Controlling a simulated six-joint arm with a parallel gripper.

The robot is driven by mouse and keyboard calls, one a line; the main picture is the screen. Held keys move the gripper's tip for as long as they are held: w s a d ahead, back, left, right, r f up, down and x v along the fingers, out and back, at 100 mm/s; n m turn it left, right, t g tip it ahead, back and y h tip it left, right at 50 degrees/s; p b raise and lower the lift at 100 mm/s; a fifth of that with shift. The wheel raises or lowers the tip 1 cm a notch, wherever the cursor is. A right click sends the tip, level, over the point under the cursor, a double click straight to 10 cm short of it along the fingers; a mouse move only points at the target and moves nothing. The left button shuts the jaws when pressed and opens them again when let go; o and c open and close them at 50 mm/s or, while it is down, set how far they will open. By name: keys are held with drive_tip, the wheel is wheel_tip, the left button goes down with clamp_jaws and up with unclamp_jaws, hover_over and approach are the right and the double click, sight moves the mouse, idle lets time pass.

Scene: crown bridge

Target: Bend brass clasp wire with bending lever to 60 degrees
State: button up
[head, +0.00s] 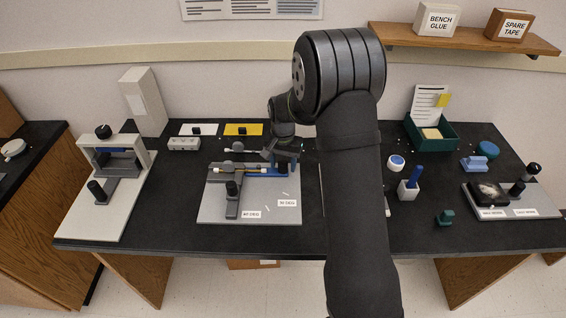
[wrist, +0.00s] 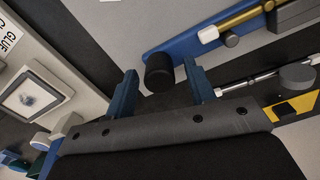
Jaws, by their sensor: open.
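The bending jig stands on a light grey plate (head: 225,208) at the middle left of the bench in the head view. The brass wire (head: 254,171), with a pale tip, lies across the jig beside a blue bar; the wrist view shows the wire (wrist: 240,19) along the blue bar (wrist: 190,40). A black cylindrical knob (wrist: 158,72), seemingly the lever's handle, stands at the bar's end. My gripper (head: 287,164) is at the right end of the bar. In the wrist view my gripper (wrist: 162,85) is open, its blue fingers on either side of the knob. Contact cannot be told.
A second grey-based fixture (head: 95,215) stands at the left. A yellow card (head: 243,129) and white card lie behind the jig. A green tray (head: 432,133), a white holder (head: 408,190) and a black-topped device (head: 489,194) occupy the right. My arm hides the middle bench.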

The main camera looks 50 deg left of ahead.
clamp_jaws()
drive_tip(key=shift+s+d+m, duration=0.75)
drive_tip(key=shift+m, duration=0.25)
drive_tip(key=s+d+m, duration=0.1)
drive_tip(key=s+m, duration=0.3)
drive_tip(key=s+d+m, duration=0.1)
drive_tip(key=s+m, duration=0.1)
drive_tip(key=shift+s+d+m, duration=0.25)
drive_tip(key=shift+d+m, duration=0.1)
drive_tip(key=shift+m, duration=0.05)
drive_tip(key=shift+s+a+m, duration=0.1)
drive_tip(key=shift+s+m, duration=1.55)
drive_tip(key=shift+m, duration=0.05)
